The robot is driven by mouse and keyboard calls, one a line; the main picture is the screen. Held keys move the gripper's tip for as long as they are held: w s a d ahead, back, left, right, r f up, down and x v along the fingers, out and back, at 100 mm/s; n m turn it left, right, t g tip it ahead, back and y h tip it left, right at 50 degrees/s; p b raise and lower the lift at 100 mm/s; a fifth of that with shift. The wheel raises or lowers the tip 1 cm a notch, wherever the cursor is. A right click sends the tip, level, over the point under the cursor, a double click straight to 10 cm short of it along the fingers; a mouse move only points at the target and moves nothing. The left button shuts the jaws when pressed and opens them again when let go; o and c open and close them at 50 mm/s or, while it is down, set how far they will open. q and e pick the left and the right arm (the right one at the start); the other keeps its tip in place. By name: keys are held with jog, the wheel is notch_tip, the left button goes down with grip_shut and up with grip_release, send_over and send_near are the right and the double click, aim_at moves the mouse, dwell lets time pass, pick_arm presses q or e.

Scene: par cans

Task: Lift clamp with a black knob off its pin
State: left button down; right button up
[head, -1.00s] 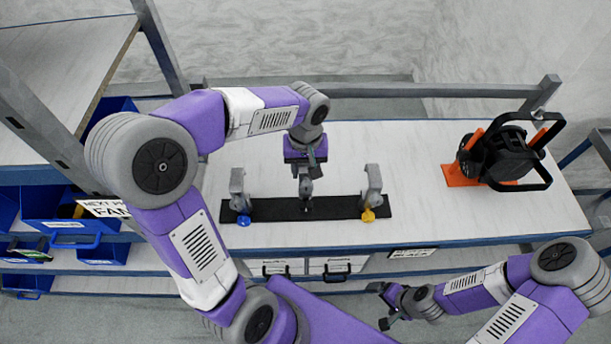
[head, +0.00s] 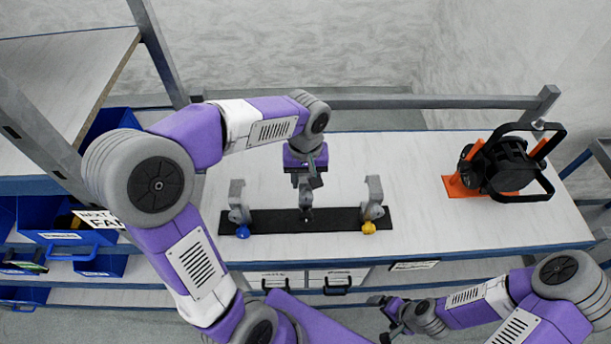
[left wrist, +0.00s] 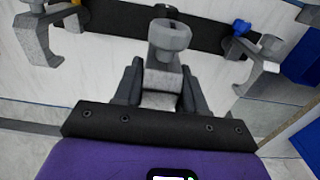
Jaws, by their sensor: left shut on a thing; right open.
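The grey clamp with the black knob (head: 306,198) is the middle of three clamps along a black strip (head: 272,221) on the bench. My left gripper (head: 305,182) is shut on this clamp from above. In the left wrist view the clamp's grey body (left wrist: 168,45) stands between the two dark fingers (left wrist: 160,88), and its black knob (left wrist: 166,11) shows partly at the top edge. The fingers hide part of the clamp, and I cannot tell whether it sits fully on its pin. My right gripper (head: 381,318) is open and empty, low in front of the bench.
A clamp with a blue knob (head: 238,200) stands to the left and one with a yellow knob (head: 373,198) to the right, both close by. A black lamp (head: 502,165) on an orange base is at the bench's right. Blue bins (head: 62,232) are at the left. The bench between is clear.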

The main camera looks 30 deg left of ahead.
pick_arm(q)
jog(key=shift+f+b, duration=1.55)
jog(key=shift+f, duration=0.55)
